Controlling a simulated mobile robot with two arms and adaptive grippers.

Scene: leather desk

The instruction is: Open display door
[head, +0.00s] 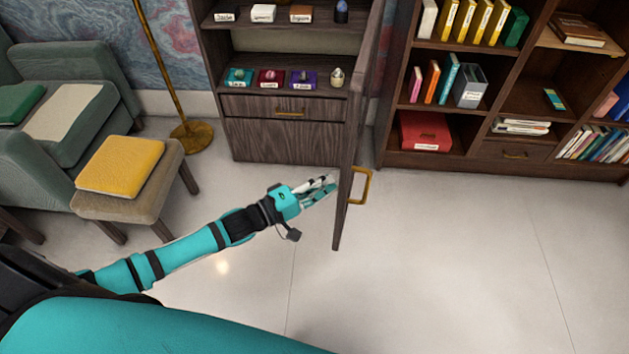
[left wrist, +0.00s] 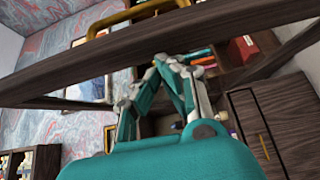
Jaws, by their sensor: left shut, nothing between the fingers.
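The display cabinet (head: 270,140) is dark wood, with small labelled items on its shelves. Its door (head: 347,165) stands swung out from the right side, seen nearly edge-on, so the shelves are exposed. The brass door handle (head: 361,186) is on the door's right, outer face. My left gripper (head: 330,186) is shut and empty, at the door's left, inner side, close to its face; I cannot tell whether it touches. In the left wrist view the shut fingertips (left wrist: 163,62) lie just below the door (left wrist: 90,72), with the handle (left wrist: 140,12) beyond it. My right gripper is not in view.
A bookcase (head: 507,158) with books and boxes stands right of the door. A brass lamp pole (head: 168,75), a green armchair (head: 62,110) and an ottoman (head: 128,180) with a yellow cushion are at left. The pale floor (head: 450,265) right of the door is clear.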

